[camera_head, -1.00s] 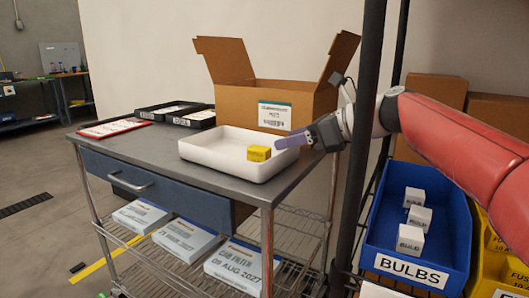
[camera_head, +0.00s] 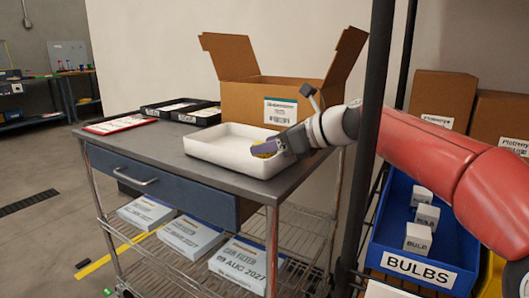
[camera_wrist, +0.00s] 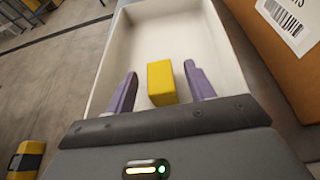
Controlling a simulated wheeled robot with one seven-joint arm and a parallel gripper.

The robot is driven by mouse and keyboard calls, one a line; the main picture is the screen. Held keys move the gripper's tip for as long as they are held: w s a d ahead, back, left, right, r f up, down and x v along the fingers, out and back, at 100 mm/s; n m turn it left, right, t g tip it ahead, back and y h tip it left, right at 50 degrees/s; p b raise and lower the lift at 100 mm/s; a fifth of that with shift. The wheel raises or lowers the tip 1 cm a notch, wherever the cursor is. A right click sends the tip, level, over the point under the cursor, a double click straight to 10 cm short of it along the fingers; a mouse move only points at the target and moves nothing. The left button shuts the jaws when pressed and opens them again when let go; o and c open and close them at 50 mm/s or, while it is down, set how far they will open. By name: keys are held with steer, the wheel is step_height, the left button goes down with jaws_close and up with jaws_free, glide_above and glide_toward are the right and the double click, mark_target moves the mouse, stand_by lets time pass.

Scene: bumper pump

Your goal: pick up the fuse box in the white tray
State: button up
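The white tray (camera_head: 215,150) stands on the grey cart top. The yellow fuse box (camera_wrist: 161,83) lies in the tray, seen between my two purple fingers in the wrist view. In the head view only a sliver of the fuse box (camera_head: 264,149) shows behind my gripper. A gap shows on both sides. My gripper (camera_head: 266,150) also shows in the head view, over the tray's right part.
An open cardboard box (camera_head: 242,101) stands right behind the tray. A dark shelf post (camera_head: 370,130) rises in front of my arm. A blue bin (camera_head: 383,224) marked BULBS holds white boxes at right. Black trays (camera_head: 196,117) and a red-edged clipboard (camera_head: 119,124) lie on the cart's left.

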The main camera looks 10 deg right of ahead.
steer(key=c, duration=1)
